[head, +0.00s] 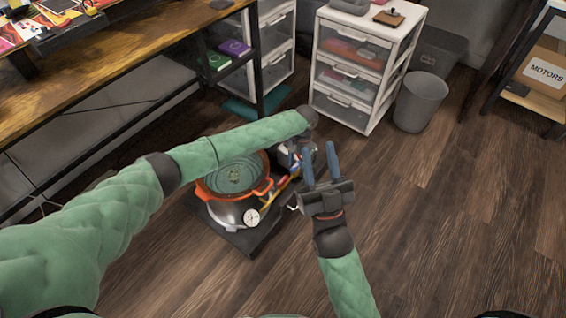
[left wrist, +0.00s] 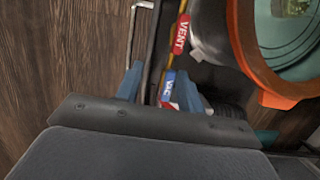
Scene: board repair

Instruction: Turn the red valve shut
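The red valve handle marked VENT (left wrist: 181,34) lies on the line beside the pot in the left wrist view. In the head view it is a small red piece (head: 282,184) right of the pot. A blue handle marked VAC (left wrist: 168,86) sits just below it. My left gripper (left wrist: 158,78) is open, with its blue fingers on either side of the line near the blue handle, short of the red one. In the head view my left gripper (head: 297,160) is mostly hidden beyond my wrist and right fingers. My right gripper (head: 320,151) is open and empty, fingers pointing away.
The orange-rimmed pot (head: 204,186) with a gauge (head: 252,217) stands on a dark low platform (head: 241,242). A wooden workbench (head: 90,75) is at left, a white drawer unit (head: 350,110) and grey bin (head: 420,103) behind. The floor at right is clear.

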